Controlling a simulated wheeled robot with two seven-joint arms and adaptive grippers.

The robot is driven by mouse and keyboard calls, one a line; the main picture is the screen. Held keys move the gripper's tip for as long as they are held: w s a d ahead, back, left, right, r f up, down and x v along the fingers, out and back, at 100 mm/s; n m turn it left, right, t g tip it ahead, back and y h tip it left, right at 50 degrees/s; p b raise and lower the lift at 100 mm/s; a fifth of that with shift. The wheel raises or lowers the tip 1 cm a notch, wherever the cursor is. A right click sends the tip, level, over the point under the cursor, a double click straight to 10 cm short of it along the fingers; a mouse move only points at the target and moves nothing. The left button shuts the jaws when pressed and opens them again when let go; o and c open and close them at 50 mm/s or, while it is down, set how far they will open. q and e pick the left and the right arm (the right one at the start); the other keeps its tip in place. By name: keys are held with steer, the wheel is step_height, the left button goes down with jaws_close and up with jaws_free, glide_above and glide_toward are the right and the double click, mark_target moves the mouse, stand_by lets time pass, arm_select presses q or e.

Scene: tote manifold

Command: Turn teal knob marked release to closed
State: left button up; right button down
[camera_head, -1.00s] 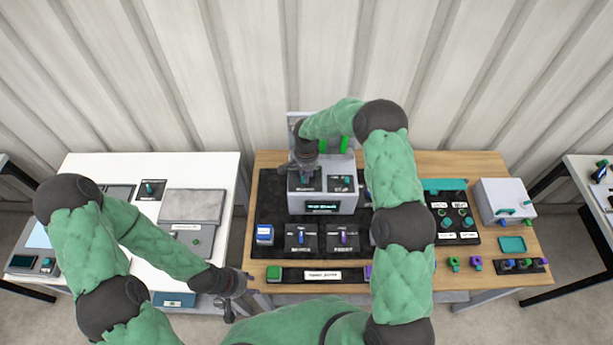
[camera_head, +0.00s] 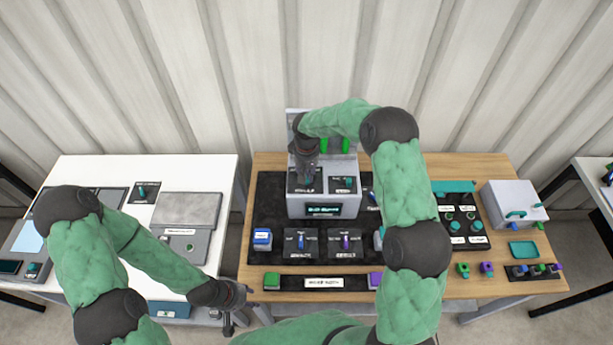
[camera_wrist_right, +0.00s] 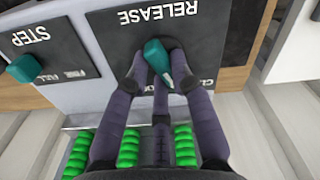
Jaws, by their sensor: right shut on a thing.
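The teal knob marked RELEASE (camera_wrist_right: 158,60) sits on a dark plate (camera_wrist_right: 120,45) in the right wrist view, its lever tilted. My right gripper (camera_wrist_right: 162,75) has its fingers around the knob and is shut on it. Part of the plate's lettering beside the knob is hidden by the fingers. My left gripper (camera_head: 232,305) hangs near the front edge of the white table, away from the knob; its jaw opening is unclear.
A second teal knob marked STEP (camera_wrist_right: 25,70) is beside it on its own plate. A blue knob (camera_head: 300,242) and a purple knob (camera_head: 345,242) are in front. The white table (camera_head: 170,230) stands left.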

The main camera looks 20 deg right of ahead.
steer(key=shift+n+b, duration=0.3)
steer(key=shift+n, duration=0.8)
steer(key=shift+w, duration=0.1)
steer(key=c, duration=1.1)
jaws_free()
steer(key=shift+o, duration=0.2)
steer(key=shift+r, duration=0.1)
step_height(320, 180, up, 12)
